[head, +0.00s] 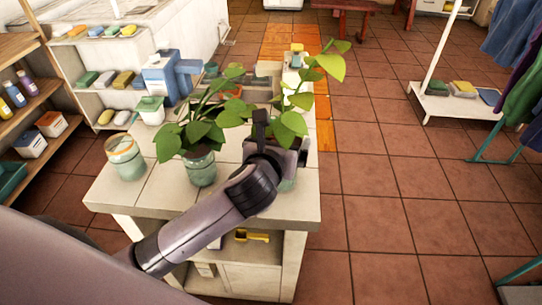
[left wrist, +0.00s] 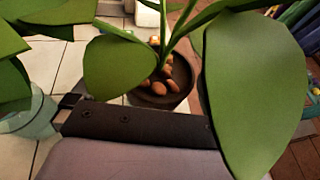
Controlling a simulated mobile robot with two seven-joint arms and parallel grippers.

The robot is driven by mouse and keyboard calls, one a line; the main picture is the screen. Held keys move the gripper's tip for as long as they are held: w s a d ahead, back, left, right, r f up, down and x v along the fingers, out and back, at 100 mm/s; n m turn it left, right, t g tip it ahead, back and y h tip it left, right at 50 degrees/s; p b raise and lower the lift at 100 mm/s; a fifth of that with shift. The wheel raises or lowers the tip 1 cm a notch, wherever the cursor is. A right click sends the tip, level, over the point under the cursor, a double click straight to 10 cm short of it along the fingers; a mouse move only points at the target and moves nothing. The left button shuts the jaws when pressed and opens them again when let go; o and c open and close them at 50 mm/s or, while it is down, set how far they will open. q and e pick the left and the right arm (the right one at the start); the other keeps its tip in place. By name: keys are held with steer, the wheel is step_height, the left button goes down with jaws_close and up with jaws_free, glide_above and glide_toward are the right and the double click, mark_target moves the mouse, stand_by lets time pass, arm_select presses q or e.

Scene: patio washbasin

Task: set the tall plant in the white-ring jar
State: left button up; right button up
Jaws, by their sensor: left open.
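The tall plant (head: 328,66) rises behind my left gripper on the counter's right side; its pot is hidden there. In the left wrist view its dark pot (left wrist: 160,100) holds brown pebbles, just beyond the gripper. My left gripper (head: 276,138) is open at this plant; whether it touches the pot I cannot tell. A bushier plant (head: 200,130) stands in a teal glass jar (head: 201,172) to the left. Another teal jar (head: 287,184) shows partly below my gripper. A jar with a yellow-orange ring (head: 125,160) stands at far left. No white ring is clearly visible. My right gripper is not in view.
The pale tiled counter (head: 150,203) has bare space at its front left. A blue dispenser (head: 160,80) and a green-lidded white container (head: 150,110) stand at its back left. Shelves (head: 25,105) line the left; open tiled floor lies right.

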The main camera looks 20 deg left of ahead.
arm_select(q)
steer(key=v, duration=0.9)
steer(key=shift+s, duration=0.3)
steer(key=shift+r, duration=0.1)
steer(key=s+a+f+n+g, duration=0.3)
steer(key=s+f+n, duration=0.3)
steer(key=n, duration=0.5)
steer(key=s+a+f+n+g+h, duration=0.1)
steer(key=s+a+f+n+g, duration=0.3)
steer(key=s+n, duration=0.5)
steer(key=s+a+f+n+g, duration=0.1)
steer(key=s+f+n+g, duration=0.35)
steer(key=n, duration=0.85)
steer(key=w+d+f+t+h, duration=0.2)
steer(key=w+f+t, duration=0.4)
steer(key=f+t, duration=0.2)
steer(key=shift+d+f, duration=0.25)
steer(key=shift+f, duration=1.1)
